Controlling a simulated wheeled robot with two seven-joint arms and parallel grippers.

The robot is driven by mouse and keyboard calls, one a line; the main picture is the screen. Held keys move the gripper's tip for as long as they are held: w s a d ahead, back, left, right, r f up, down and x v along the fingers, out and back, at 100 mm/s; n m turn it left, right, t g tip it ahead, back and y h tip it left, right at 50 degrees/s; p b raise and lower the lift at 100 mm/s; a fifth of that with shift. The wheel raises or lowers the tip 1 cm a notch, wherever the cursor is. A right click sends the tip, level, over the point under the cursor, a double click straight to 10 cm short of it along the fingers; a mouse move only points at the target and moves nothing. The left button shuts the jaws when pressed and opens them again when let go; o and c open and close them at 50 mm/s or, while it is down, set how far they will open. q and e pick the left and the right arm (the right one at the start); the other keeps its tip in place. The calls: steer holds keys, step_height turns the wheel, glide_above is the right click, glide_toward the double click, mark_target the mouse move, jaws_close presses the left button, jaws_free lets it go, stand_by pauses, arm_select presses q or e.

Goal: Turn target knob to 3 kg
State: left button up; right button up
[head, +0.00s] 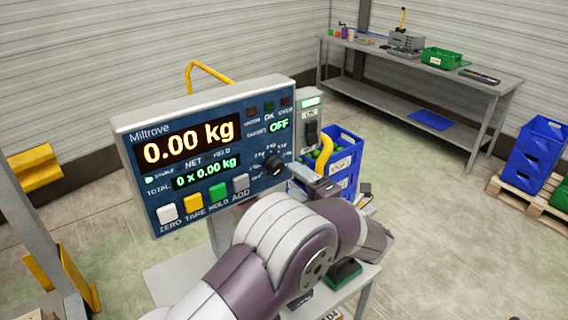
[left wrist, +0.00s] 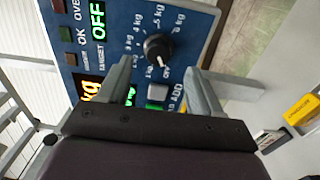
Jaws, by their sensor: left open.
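The target knob (head: 274,165) is a round black dial on the right part of the blue scale panel (head: 200,160). In the left wrist view the knob (left wrist: 158,48) has a white mark near its lower edge, with kg labels around it. The target display (head: 279,126) reads OFF, and the main display (head: 188,143) reads 0.00 kg. My left gripper (head: 297,175) is just right of the knob. In the left wrist view its open fingers (left wrist: 161,85) straddle the space below the knob, apart from it and empty. My right gripper is not in view.
Coloured buttons (head: 203,200) line the panel's bottom, near the knob. A blue crate (head: 343,165) with green contents stands behind my left gripper. A grey workbench (head: 420,62) stands at the back, and blue crates (head: 535,155) sit on a pallet at right. Floor between them is open.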

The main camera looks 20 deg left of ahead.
mark_target(279, 169)
arm_select(q)
steer(key=x, duration=0.1)
steer(key=p+x, duration=0.1)
steer(key=x, duration=0.3)
steer(key=shift+s+a+r, duration=0.15)
steer(key=shift+a+r, duration=0.05)
steer(key=shift+a, duration=0.15)
steer(key=shift+a+p, duration=0.2)
steer(key=shift+p, duration=0.1)
steer(key=shift+w+a+f, duration=0.1)
steer(key=shift+w+f, duration=0.1)
steer(key=shift+w, duration=0.2)
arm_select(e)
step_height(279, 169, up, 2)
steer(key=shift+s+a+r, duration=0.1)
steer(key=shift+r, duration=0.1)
arm_select(q)
steer(key=shift+s, duration=0.1)
steer(key=c, duration=0.8)
steer(key=shift+r, duration=0.1)
steer(key=shift+c, duration=1.3)
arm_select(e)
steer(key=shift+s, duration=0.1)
